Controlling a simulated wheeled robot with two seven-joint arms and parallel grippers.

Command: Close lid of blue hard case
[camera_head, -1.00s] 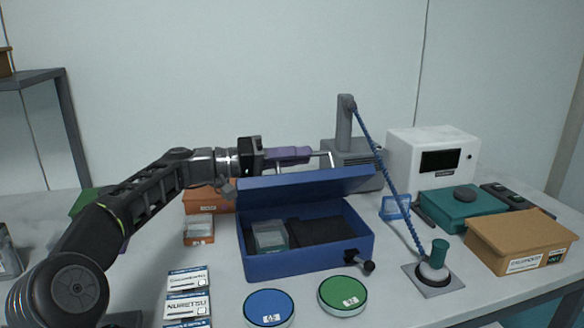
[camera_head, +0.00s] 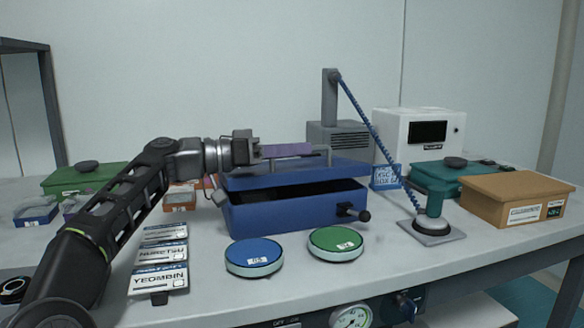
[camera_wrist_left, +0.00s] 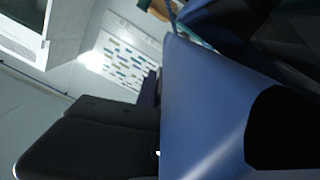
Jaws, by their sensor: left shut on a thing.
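The blue hard case (camera_head: 265,220) stands on the table in the head view. Its lid (camera_head: 300,178) is tilted low over the box, with a dark gap along the front edge. In the left wrist view a smooth blue surface, probably the lid (camera_wrist_left: 205,110), fills the middle beside a dark gripper finger (camera_wrist_left: 95,140). My right gripper is not in view.
A blue round tin (camera_head: 254,255) and a green round tin (camera_head: 335,242) sit before the case. Labelled boxes (camera_head: 160,278) lie at left front. A stand with a blue coiled cord (camera_head: 375,135) and a cardboard box (camera_head: 515,195) are at right.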

